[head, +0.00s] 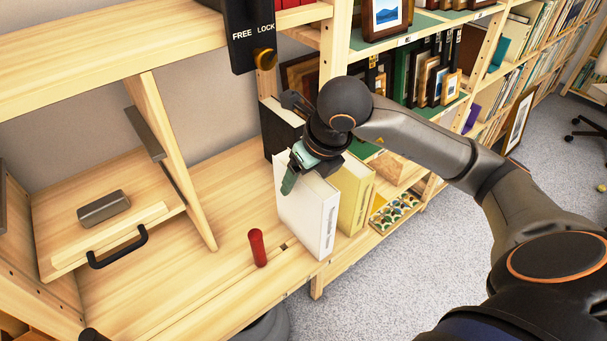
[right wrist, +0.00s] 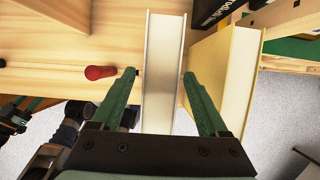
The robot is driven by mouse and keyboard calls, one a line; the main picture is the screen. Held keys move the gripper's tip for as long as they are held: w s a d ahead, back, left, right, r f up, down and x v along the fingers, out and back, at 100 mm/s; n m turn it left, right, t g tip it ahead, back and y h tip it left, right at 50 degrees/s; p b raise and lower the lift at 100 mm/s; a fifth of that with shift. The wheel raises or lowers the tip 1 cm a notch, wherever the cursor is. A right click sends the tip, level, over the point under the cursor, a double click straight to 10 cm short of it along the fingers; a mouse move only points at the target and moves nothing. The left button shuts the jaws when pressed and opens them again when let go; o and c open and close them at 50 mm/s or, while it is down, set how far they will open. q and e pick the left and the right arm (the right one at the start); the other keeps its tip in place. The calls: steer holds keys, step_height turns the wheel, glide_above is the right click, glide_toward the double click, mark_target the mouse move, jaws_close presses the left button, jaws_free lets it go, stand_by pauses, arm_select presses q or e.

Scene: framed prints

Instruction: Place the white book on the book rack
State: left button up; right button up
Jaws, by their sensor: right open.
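The white book (head: 318,222) stands upright on the wooden surface, its spine facing the front edge. My right gripper (head: 289,176) is at its top edge in the head view. In the right wrist view, the open right gripper (right wrist: 159,77) has one green finger on each side of the white book (right wrist: 163,60). I cannot tell whether the fingers touch it. The wooden shelving (head: 333,55) at the back right holds books and frames; which part is the book rack is unclear. Dark parts with green pieces, seemingly my left gripper (right wrist: 22,110), show at the lower left there.
A yellow book (head: 355,190) stands just right of the white one, and a black book (head: 281,130) stands behind. A red peg (head: 257,248) rises to the left. Wood between drawer and peg is clear.

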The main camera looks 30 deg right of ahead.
steer(key=shift+r+p, duration=0.4)
steer(key=shift+r, duration=0.1)
steer(key=p+v, duration=0.1)
steer(key=v, duration=1)
steer(key=shift+w+r+p, duration=0.1)
steer(key=shift+p, duration=0.2)
steer(key=shift+s+r, duration=0.25)
steer(key=shift+r, duration=0.2)
